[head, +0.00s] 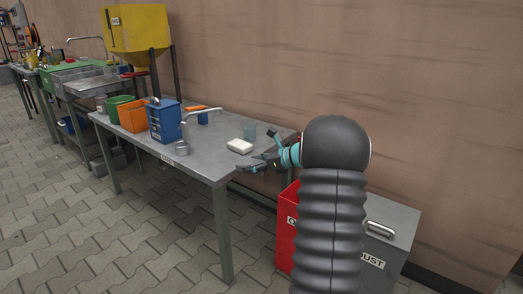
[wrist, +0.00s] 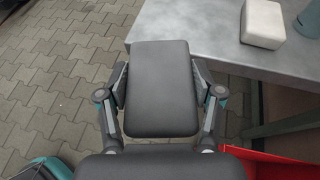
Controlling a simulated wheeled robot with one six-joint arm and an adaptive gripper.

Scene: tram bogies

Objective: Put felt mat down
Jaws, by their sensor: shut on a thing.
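The felt mat (wrist: 160,85) is a dark grey rectangle with rounded corners in the wrist view. My gripper (wrist: 160,95) is shut on it, with one finger at its left side and one at its right. In the head view my gripper (head: 257,163) is at the right front corner of the grey metal table (head: 205,160), and the dark mat is hard to tell from the fingers there. In the wrist view the far end of the mat overlaps the table corner (wrist: 205,40), and paved floor shows to its left. I cannot tell its height above the table.
A white block (head: 240,146) and a bluish cup (head: 250,131) stand near that corner. A red bin (head: 288,225) stands below. Bare tabletop lies left of the white block.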

